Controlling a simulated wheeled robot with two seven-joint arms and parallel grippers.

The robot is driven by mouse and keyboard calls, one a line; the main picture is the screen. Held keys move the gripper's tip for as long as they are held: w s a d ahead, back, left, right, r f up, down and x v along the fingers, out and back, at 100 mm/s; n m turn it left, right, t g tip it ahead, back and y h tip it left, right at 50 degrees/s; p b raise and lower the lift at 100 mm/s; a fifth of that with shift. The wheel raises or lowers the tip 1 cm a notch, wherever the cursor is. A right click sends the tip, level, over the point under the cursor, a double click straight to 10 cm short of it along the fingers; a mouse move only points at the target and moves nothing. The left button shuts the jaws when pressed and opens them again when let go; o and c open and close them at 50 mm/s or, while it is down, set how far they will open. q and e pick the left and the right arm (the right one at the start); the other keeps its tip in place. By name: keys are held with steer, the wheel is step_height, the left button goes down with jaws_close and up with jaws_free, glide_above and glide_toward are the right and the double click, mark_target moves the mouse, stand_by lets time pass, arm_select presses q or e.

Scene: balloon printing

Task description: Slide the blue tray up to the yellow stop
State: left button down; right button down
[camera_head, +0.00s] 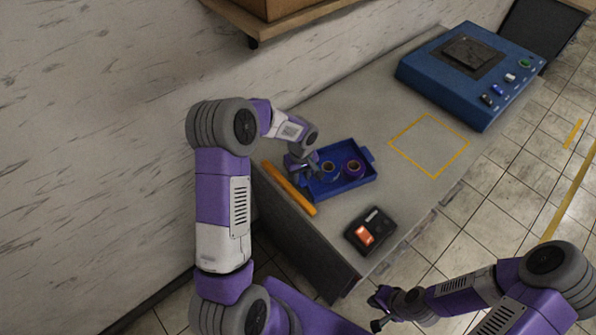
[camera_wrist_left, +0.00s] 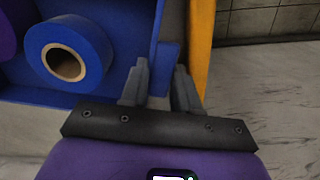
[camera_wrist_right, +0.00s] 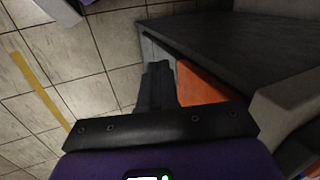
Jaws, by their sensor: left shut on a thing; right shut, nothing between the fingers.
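The blue tray (camera_head: 352,185) lies on the table with a blue tape roll (camera_head: 329,169) and a purple tape roll (camera_head: 353,169) in it. The yellow stop (camera_head: 290,188) is a long bar just left of the tray. In the left wrist view, the tray (camera_wrist_left: 100,98) has an end tab close to the yellow stop (camera_wrist_left: 200,45); I cannot tell if they touch. My left gripper (camera_head: 303,168) is at the tray's left end. Its fingers (camera_wrist_left: 160,88) are shut on the tab. My right gripper (camera_head: 380,308) is shut and empty, off the table's front edge.
A yellow outlined square (camera_head: 428,146) marks bare table right of the tray. A blue machine (camera_head: 440,80) with buttons stands at the back right. A black device (camera_head: 371,231) with an orange patch lies near the front edge. A wall runs along the left.

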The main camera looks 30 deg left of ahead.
arm_select(q)
steer(key=shift+s+d, duration=0.3)
steer(key=shift+s, duration=0.25)
steer(key=c, duration=0.8)
jaws_free()
steer(key=shift+f, duration=0.1)
steer(key=shift+o, duration=0.2)
steer(key=shift+s, duration=0.1)
steer(key=r, duration=0.5)
steer(key=r+p, duration=0.1)
steer(key=r, duration=0.2)
steer(key=shift+w+d, duration=0.1)
steer(key=shift+w, duration=0.25)
steer(key=shift+f, duration=0.1)
